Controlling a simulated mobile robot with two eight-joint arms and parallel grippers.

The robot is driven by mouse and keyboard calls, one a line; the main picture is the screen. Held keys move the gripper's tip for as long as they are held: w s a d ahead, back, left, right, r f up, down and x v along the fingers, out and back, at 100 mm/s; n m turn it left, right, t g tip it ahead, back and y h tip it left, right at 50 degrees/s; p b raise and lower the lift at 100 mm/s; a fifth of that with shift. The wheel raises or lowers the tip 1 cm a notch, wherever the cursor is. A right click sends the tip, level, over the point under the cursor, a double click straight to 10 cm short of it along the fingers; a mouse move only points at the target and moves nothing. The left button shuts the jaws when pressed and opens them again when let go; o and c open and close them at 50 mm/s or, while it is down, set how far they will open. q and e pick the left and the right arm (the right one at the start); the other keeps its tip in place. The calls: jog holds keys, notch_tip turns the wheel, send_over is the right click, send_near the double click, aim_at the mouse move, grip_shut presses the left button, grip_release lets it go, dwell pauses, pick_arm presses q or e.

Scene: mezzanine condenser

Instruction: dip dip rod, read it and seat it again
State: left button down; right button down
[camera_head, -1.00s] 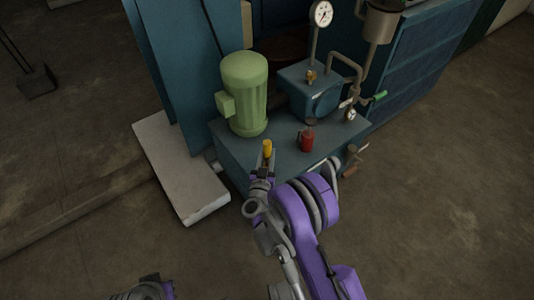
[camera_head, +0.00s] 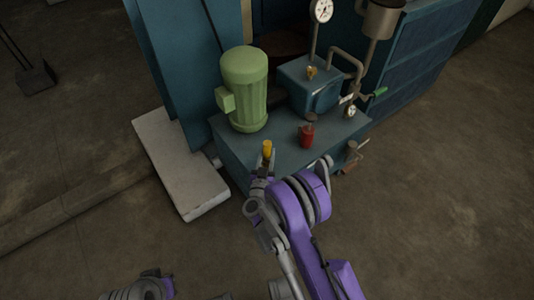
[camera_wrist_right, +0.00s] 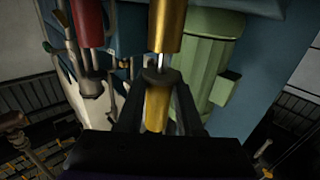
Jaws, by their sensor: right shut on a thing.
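My right gripper (camera_head: 265,169) is over the near edge of the blue unit's top (camera_head: 285,160). It is shut on the dip rod, whose yellow part (camera_head: 267,149) stands upright at the fingers. In the right wrist view a gold piece (camera_wrist_right: 157,108) is between my fingers (camera_wrist_right: 155,78). A thin bright shaft (camera_wrist_right: 158,65) links it to a wider gold cylinder (camera_wrist_right: 168,25) at the top edge. I cannot tell whether the rod's end touches anything. Only part of my left arm shows, at the bottom left; its jaws are not clear.
A green motor (camera_head: 244,88) stands left of the gripper and a red can (camera_head: 307,136) with a dark knob stands right. Behind are a blue box (camera_head: 310,88), pipes and a gauge (camera_head: 321,10). A pale slab (camera_head: 180,170) lies left. The floor at right is clear.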

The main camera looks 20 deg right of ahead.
aim_at(267, 162)
jog(key=shift+f, duration=1.15)
jog(key=shift+c, duration=2.4)
grip_release()
